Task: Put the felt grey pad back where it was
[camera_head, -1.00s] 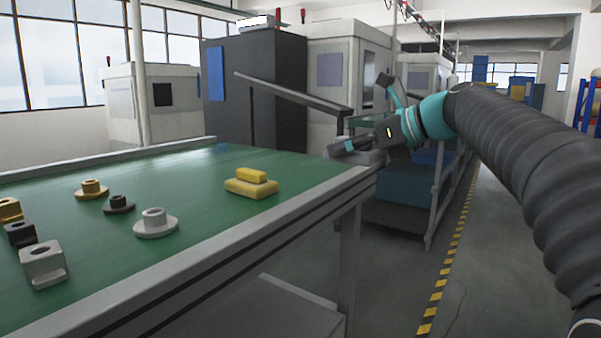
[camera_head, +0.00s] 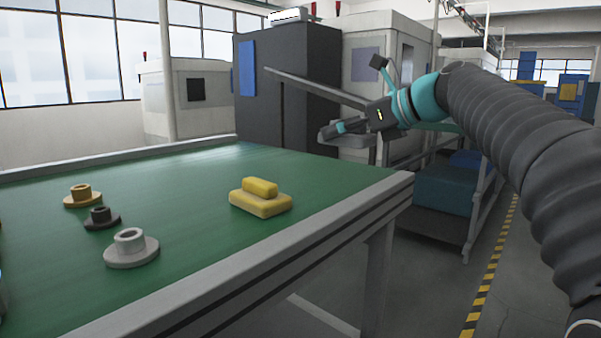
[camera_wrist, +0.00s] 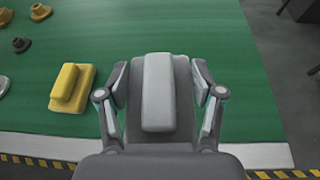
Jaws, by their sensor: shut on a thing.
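The grey felt pad (camera_wrist: 158,92), a pale grey block on a darker, wider grey base, is between the fingers of my gripper (camera_wrist: 158,80) in the wrist view. My gripper is shut on it, one finger on each side. In that view it hangs over the green table top (camera_wrist: 235,60), near the table's edge; its height cannot be told. In the head view my gripper (camera_head: 345,128) shows small near the table's far right corner, the grey pad partly hidden among its fingers.
A yellow two-step block (camera_head: 260,203) stands on the green table, left of the pad in the wrist view (camera_wrist: 70,87). Brass (camera_head: 82,194), black (camera_head: 101,217) and grey (camera_head: 131,248) flanged pieces stand further left. The green surface around the yellow block is clear.

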